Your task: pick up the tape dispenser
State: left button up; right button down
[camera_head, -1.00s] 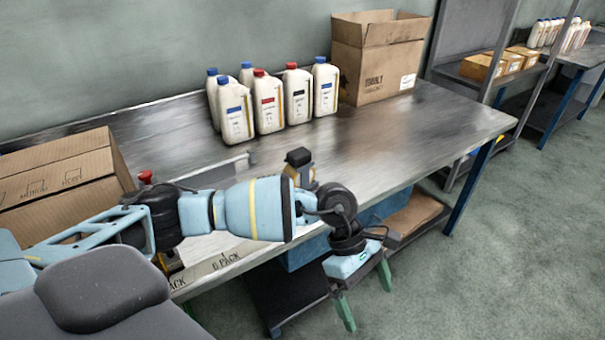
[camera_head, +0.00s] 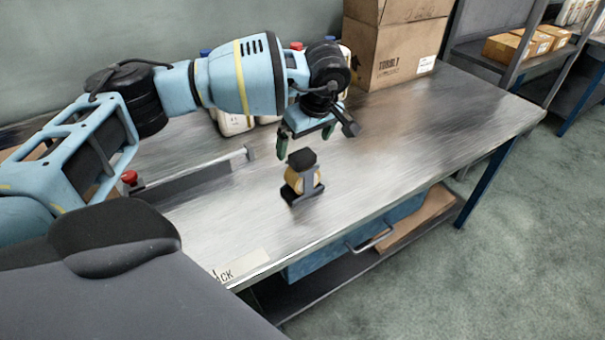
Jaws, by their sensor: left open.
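The tape dispenser (camera_head: 303,180) stands on the metal table (camera_head: 400,150), a small black holder with a tan roll of tape. My left gripper (camera_head: 306,146) is open, with its green fingers pointing down. In the picture it is just above and behind the dispenser, and its fingers look apart from it. I cannot tell the exact height between them. My right gripper is not in view.
White bottles (camera_head: 232,122) stand behind my left arm, mostly hidden. An open cardboard box (camera_head: 395,50) stands at the back right. A low metal bar fixture (camera_head: 195,178) with a red knob lies left of the dispenser. The table right of the dispenser is clear.

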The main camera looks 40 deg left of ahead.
aim_at(302, 153)
pick_arm(q)
jog(key=shift+x, duration=3.6)
jog(key=shift+s+d, duration=0.1)
jog(key=shift+d, duration=0.05)
jog(key=c, duration=0.9)
jog(key=shift+c, duration=0.6)
jog(key=shift+r, duration=0.15)
jog(key=shift+r, duration=0.55)
notch_tip(302, 153, up, 2)
jog(key=shift+r, duration=0.2)
jog(key=s+d, duration=0.3)
jog(key=s, duration=0.4)
jog(key=s+d+r, duration=0.1)
jog(key=s+d, duration=0.2)
jog(key=s, duration=0.4)
jog(key=shift+s, duration=0.4)
